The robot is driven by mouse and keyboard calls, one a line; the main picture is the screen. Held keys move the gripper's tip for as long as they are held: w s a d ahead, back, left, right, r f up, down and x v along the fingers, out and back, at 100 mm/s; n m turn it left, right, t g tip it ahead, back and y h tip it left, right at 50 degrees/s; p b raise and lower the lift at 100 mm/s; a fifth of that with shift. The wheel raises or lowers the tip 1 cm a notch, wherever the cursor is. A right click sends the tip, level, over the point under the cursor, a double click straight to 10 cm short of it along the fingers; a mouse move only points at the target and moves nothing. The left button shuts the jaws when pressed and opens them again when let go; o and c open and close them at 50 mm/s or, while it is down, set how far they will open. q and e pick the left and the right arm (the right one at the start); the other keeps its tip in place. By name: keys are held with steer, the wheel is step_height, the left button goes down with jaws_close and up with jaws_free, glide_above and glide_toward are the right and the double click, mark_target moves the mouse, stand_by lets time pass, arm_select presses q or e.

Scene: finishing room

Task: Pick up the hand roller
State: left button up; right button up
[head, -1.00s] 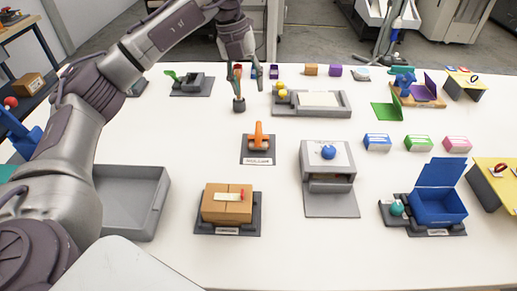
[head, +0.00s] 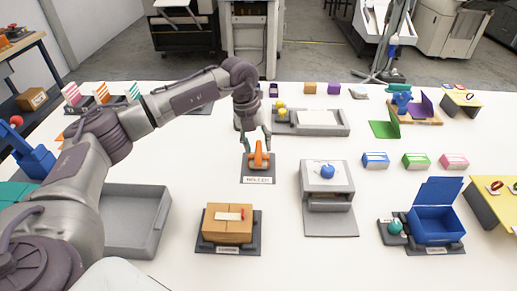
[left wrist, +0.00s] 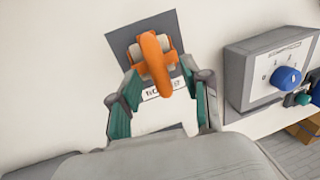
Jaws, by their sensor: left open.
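The hand roller (head: 259,158) has an orange handle and stands on a small dark labelled mat (head: 250,177) in the middle of the table. In the left wrist view the hand roller (left wrist: 153,58) shows pale parts on both sides of its handle, and the mat (left wrist: 124,38) lies under it. My left gripper (head: 257,147) is open, pointing down just above and behind the roller. In the left wrist view its teal-padded fingers (left wrist: 167,84) are spread to either side of the roller's near end, with nothing gripped. My right gripper is out of view.
A grey device with a blue knob (head: 328,188) stands right of the roller. A cardboard box (head: 227,224) on a dark stand is in front.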

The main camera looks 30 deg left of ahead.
mark_target(264, 156)
arm_select(q)
steer(key=shift+w+d+f, duration=0.1)
steer(key=shift+d+f, duration=0.05)
steer(key=shift+f, duration=0.7)
jaws_close()
steer(key=shift+r, duration=0.1)
steer(key=shift+r, duration=0.45)
steer(key=r, duration=0.1)
steer(key=d+r+b, duration=0.1)
steer(key=r, duration=0.1)
steer(key=shift+w+d+r+b, duration=0.25)
steer(key=shift+w+r+b, duration=0.05)
steer(key=shift+w+r, duration=0.1)
steer(key=w+d+r+b, duration=0.2)
steer(key=w+d+r, duration=0.2)
steer(key=d, duration=0.5)
step_height(264, 156, up, 2)
steer(key=shift+r, duration=0.1)
steer(key=c, duration=0.6)
jaws_free()
jaws_close()
